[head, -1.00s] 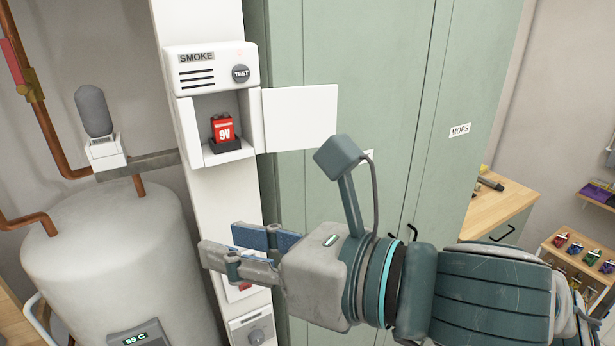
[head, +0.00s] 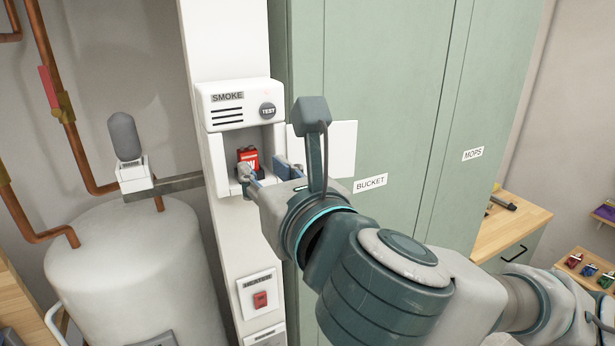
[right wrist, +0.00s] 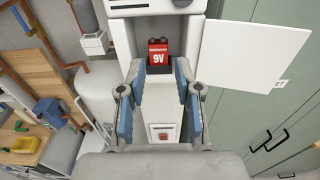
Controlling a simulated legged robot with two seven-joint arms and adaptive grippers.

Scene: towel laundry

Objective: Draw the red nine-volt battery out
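The red 9V battery (head: 248,156) stands upright in the open compartment of the white smoke alarm (head: 232,105). It also shows in the right wrist view (right wrist: 158,53), its base in a dark holder. The alarm's white door (right wrist: 255,50) is swung open to the right. My right gripper (head: 262,170) is open in front of the compartment, its blue-padded fingers spread around the line to the battery. In the right wrist view the fingertips (right wrist: 159,65) are at either side of the battery's lower part; I cannot tell whether they touch it. My left gripper is not in view.
A tall green cabinet (head: 385,90) stands right of the white post. A grey tank (head: 125,260) with copper pipes and a grey bulb-shaped part (head: 124,137) is at the left. A heater switch (head: 258,295) sits below the alarm.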

